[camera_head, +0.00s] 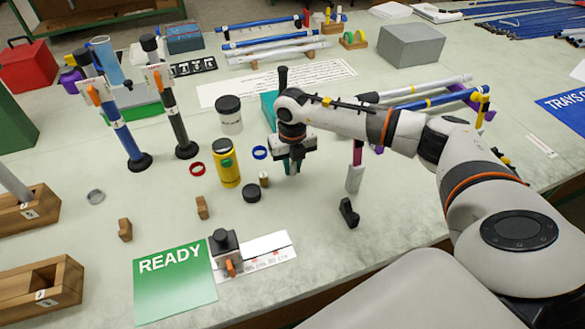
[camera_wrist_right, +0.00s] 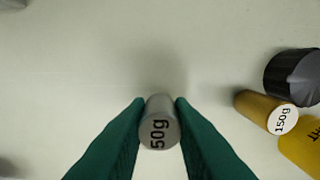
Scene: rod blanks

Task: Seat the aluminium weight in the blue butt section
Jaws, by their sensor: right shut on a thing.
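My right gripper (camera_head: 291,166) is low over the middle of the table, right of the yellow bottle. In the right wrist view its green fingers (camera_wrist_right: 160,120) are shut on the aluminium weight (camera_wrist_right: 159,128), a grey cylinder whose end reads 50g. In the head view I cannot make the weight out between the fingers. The blue butt section (camera_head: 123,136) stands upright at the left in a black round foot, held by a white clamp with an orange lever (camera_head: 94,94). The gripper is well to its right. My left gripper is not in view.
A dark butt section (camera_head: 179,117) stands right of the blue one.

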